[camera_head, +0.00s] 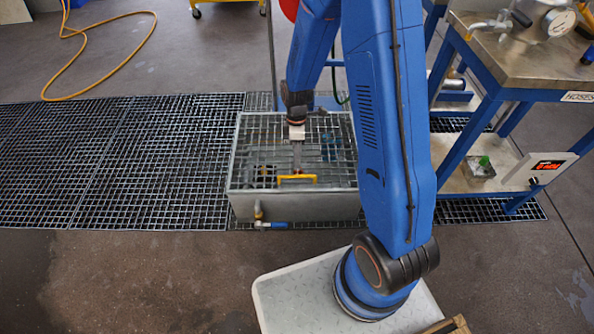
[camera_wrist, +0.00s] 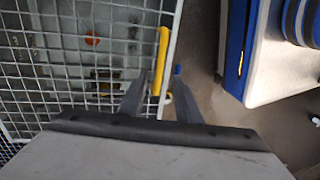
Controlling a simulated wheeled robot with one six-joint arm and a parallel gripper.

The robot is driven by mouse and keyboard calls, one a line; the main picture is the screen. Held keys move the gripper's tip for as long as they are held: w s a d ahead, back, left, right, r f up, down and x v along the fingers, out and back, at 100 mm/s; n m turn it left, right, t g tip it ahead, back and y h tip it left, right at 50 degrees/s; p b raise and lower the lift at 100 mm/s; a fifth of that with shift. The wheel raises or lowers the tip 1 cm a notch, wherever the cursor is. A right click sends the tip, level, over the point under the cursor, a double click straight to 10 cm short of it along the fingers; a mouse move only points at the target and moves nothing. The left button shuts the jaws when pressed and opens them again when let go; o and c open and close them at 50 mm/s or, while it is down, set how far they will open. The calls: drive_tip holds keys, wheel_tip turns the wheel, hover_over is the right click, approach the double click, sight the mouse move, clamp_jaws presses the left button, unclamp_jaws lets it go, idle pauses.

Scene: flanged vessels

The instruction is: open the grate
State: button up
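The grate (camera_head: 262,150) is a metal grid lying flat over a grey steel box (camera_head: 290,205). A yellow handle (camera_head: 297,179) is fixed near its front edge. In the wrist view the grate (camera_wrist: 60,70) fills the left side, with the yellow handle (camera_wrist: 163,50) along its edge. My gripper (camera_head: 298,168) points down over the front part of the grate, close to the handle. In the wrist view my gripper (camera_wrist: 160,74) has its two fingers apart, with the handle's near end appearing between them. I cannot tell whether they touch it.
A blue-handled valve (camera_head: 270,225) sticks out at the box's front. A blue-framed bench (camera_head: 520,65) stands to the right. Floor grating (camera_head: 150,150) lies left of the box. A yellow hose (camera_head: 85,45) lies behind. Dark floor in front is clear.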

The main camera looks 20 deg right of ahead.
drive_tip(key=shift+s+a+f, duration=0.1)
drive_tip(key=shift+s+f, duration=0.15)
drive_tip(key=shift+f, duration=0.9)
drive_tip(key=shift+s+a+f, duration=0.1)
drive_tip(key=shift+s+f, duration=0.1)
drive_tip(key=shift+f, duration=1)
drive_tip(key=shift+s+f, duration=0.25)
drive_tip(key=shift+f, duration=0.9)
drive_tip(key=shift+c, duration=0.3)
clamp_jaws()
